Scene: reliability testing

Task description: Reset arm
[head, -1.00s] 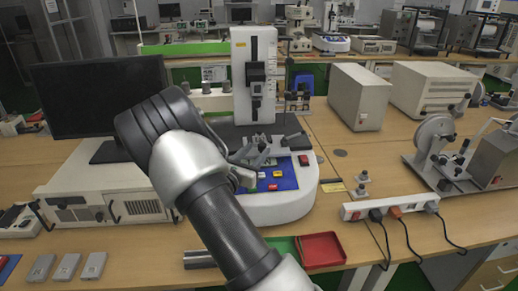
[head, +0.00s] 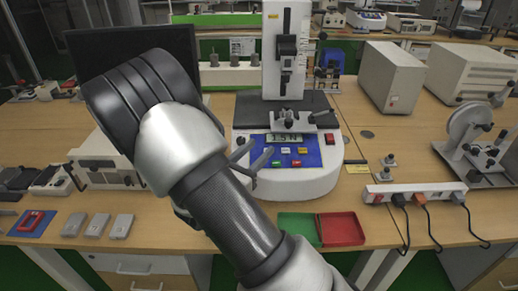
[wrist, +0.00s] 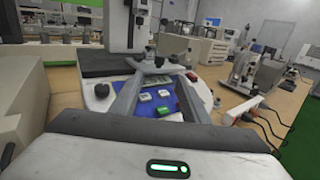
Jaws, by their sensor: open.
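My arm reaches up from the bottom of the head view, its thick dark elbow link at the upper left. My gripper (head: 252,156) is partly hidden behind the arm, with its fingers showing at the left edge of the tester's control panel. In the wrist view my gripper (wrist: 160,78) is open and empty, its two grey fingers spread in front of the blue panel (wrist: 160,101). I cannot tell whether the fingers touch the machine.
A green tray (head: 297,227) and a red tray (head: 343,229) lie at the table's front edge. A white power strip (head: 417,191) with plugged cables is at right. A black monitor (head: 100,57) stands behind my arm. Small grey boxes (head: 98,225) lie front left.

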